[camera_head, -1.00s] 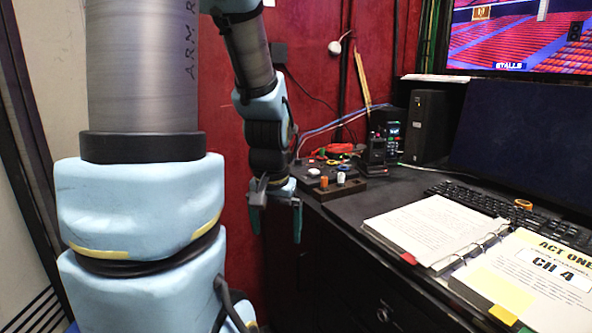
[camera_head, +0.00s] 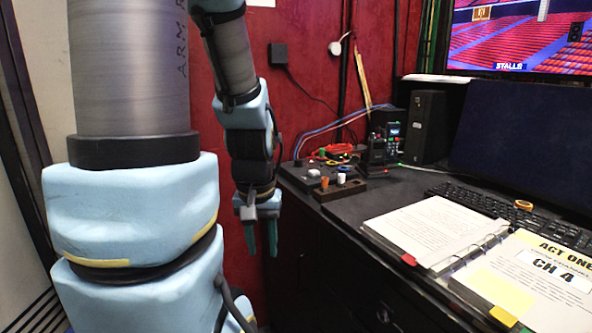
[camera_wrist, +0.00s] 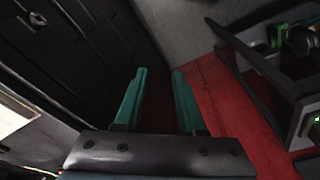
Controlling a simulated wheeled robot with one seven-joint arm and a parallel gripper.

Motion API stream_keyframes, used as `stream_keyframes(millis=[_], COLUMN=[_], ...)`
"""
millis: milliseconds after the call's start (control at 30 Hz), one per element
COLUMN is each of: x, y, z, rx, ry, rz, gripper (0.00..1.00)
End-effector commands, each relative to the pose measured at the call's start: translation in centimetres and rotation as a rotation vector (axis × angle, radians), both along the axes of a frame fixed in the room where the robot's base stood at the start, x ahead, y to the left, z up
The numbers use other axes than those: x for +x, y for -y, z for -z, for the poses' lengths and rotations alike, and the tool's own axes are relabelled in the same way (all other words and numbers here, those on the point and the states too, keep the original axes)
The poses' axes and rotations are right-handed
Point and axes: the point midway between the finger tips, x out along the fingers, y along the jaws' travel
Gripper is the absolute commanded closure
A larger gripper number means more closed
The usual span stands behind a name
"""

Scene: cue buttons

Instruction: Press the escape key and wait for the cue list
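A black keyboard (camera_head: 500,210) lies on the desk at the right, behind an open binder. Its single keys, the escape key among them, are too small to tell apart. A dark, blank screen (camera_head: 525,145) stands behind the keyboard and shows no list. My gripper (camera_head: 262,252) hangs in front of the red wall, left of the desk, with its teal fingers pointing down. The fingers also show in the wrist view (camera_wrist: 159,72), parted with nothing between them. The gripper is well apart from the keyboard, which I cannot make out in the wrist view.
The open binder (camera_head: 430,230) lies along the desk's front, with an "ACT ONE" page at right. A button box (camera_head: 315,173), a wooden block (camera_head: 340,188) with knobs, radios (camera_head: 383,150) and a black speaker (camera_head: 428,125) stand at the desk's left. An upper screen (camera_head: 520,40) shows red seating.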

Motion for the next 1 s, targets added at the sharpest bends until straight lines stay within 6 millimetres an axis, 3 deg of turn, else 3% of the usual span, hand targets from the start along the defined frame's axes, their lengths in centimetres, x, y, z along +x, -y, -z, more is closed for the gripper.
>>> stream_keyframes(millis=[33,333,1000], x=[0.01,0.02,0.01], y=[0.0,0.0,0.0], z=[0.0,0.0,0.0], rx=[0.0,0.0,0.0], ry=[0.0,0.0,0.0], rz=[0.0,0.001,0.001], gripper=[0.68,1.0,1.0])
